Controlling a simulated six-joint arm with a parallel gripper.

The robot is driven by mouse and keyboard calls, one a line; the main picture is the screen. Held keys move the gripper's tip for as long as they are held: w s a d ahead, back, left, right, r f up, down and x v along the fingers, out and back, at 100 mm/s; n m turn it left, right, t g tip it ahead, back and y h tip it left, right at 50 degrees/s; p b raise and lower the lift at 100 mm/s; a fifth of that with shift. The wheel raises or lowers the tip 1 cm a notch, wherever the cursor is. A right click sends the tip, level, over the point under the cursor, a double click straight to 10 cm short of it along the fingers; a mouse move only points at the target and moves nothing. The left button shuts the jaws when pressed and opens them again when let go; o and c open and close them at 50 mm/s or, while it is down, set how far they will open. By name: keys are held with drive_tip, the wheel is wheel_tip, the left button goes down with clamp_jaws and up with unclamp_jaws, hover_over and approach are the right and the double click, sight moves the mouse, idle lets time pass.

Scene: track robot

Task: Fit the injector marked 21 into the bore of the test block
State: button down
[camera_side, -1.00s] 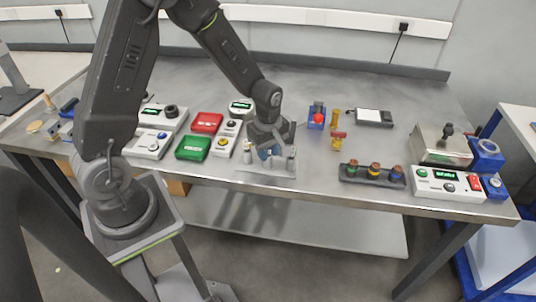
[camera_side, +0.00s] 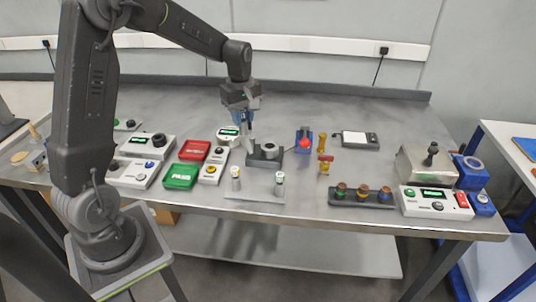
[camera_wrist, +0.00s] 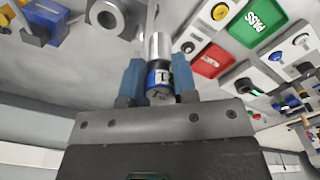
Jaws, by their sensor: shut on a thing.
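My gripper (camera_side: 243,122) is shut on a silver injector (camera_wrist: 159,50). The injector hangs down from the jaws, roughly upright, and its lower part shows in the side view (camera_side: 248,142). In the wrist view, it sits between the blue fingers, with a dark and blue band whose white mark I cannot fully read. The dark test block (camera_side: 255,162) has a round grey bore collar on top. In the side view, the injector's lower end appears just left of and behind the collar. The block also shows in the wrist view (camera_wrist: 118,30), apart from the injector.
Two other injectors (camera_side: 235,178) (camera_side: 280,183) stand on a light plate (camera_side: 255,195) in front of the block. A blue device with a red knob (camera_side: 304,142) stands right.

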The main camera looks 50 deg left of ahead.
drive_tip(key=a+r, duration=0.1)
drive_tip(key=a, duration=0.5)
approach(265, 151)
wheel_tip(265, 151, down, 2)
drive_tip(key=w+a, duration=0.1)
drive_tip(key=w, duration=0.2)
drive_tip(key=shift+s+a+f, duration=0.1)
drive_tip(key=shift+a+f, duration=0.05)
drive_tip(key=shift+f, duration=2.05)
drive_tip(key=shift+f, duration=0.2)
drive_tip(key=c, duration=0.9)
unclamp_jaws()
drive_tip(key=shift+m, duration=0.3)
